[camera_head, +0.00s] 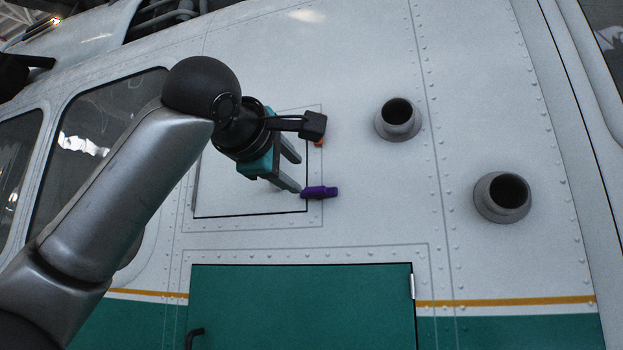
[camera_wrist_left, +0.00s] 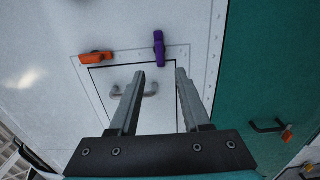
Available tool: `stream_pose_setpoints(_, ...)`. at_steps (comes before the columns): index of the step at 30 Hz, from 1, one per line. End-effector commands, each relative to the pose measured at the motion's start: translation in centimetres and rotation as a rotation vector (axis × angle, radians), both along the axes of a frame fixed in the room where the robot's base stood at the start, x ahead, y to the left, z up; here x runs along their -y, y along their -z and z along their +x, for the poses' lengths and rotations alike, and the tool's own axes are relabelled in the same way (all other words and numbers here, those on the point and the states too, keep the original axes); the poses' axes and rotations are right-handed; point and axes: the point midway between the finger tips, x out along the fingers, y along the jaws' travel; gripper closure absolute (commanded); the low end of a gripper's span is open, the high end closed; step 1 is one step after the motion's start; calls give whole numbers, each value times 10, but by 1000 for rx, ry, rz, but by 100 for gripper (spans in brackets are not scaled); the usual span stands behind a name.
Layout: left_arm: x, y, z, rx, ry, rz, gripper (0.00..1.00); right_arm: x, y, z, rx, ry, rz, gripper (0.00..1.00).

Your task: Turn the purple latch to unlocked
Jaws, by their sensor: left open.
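The purple latch (camera_head: 320,192) sits at the right edge of a small white hatch (camera_head: 235,207) and lies about level, its left end at the hatch edge. In the left wrist view the purple latch (camera_wrist_left: 159,48) stands across the hatch edge, just beyond the fingertips. My left gripper (camera_head: 297,174) is open and empty, its lower fingertip close to the latch's left end; I cannot tell if they touch. The two fingers also show in the left wrist view (camera_wrist_left: 159,75). My right gripper is not in view.
An orange latch (camera_wrist_left: 96,58) sits at another corner of the hatch, mostly hidden in the head view. A grey handle (camera_wrist_left: 135,91) is on the hatch. Two grey round ports (camera_head: 398,119) (camera_head: 503,197) stick out at right. A green door (camera_head: 300,305) lies below.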

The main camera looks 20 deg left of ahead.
Motion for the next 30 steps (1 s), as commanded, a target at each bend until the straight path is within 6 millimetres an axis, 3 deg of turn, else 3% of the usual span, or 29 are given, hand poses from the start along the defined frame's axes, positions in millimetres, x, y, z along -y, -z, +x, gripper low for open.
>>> stream_pose_setpoints(6, 0, -4, 49, -3, -4, 0, 52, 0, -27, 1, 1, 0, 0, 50)
stream_pose_setpoints(12, 2, -3, 81, -2, -2, 1, 52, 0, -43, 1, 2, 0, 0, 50)
stream_pose_setpoints(19, 3, -1, 98, 0, 0, 1, 52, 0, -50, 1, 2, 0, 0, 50)
stream_pose_setpoints(28, 4, 0, 100, 1, 0, 1, 52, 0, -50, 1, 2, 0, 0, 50)
stream_pose_setpoints(30, 4, 0, 100, 1, 0, 1, 58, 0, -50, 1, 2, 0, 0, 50)
